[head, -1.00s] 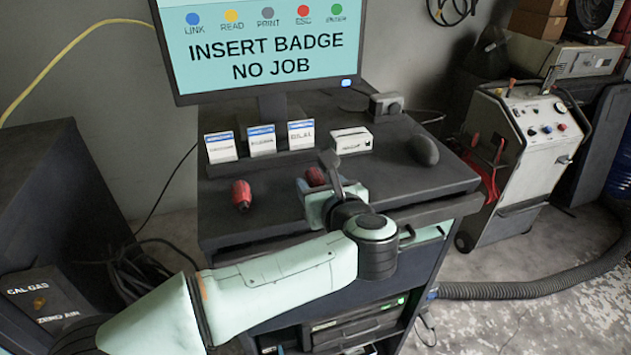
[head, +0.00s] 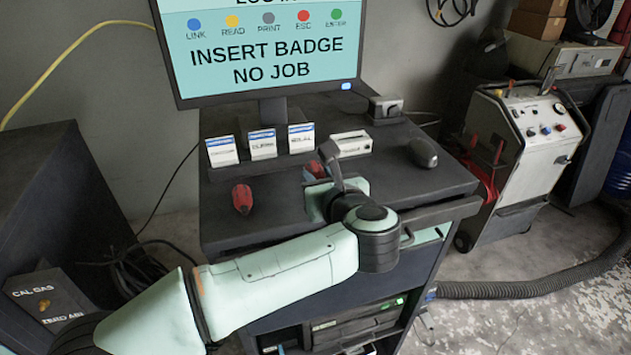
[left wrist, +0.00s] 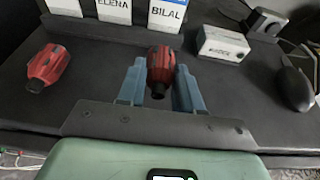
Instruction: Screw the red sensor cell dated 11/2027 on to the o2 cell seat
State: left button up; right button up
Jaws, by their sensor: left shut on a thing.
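Two red sensor cells are on the dark cart top. My left gripper is shut on this cell. No date can be read on either cell. The o2 cell seat cannot be made out. My right gripper is out of view.
Name cards (head: 262,144) stand in a rack at the back, beside a small white box (head: 351,144) and a dark mouse (head: 423,152). A monitor (head: 265,50) stands behind them. A box marked CAL GAS and ZERO AIR (head: 44,302) is at lower left.

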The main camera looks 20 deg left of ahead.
pick_arm(q)
jog(key=shift+r+p, duration=0.9)
jog(key=shift+r, duration=0.9)
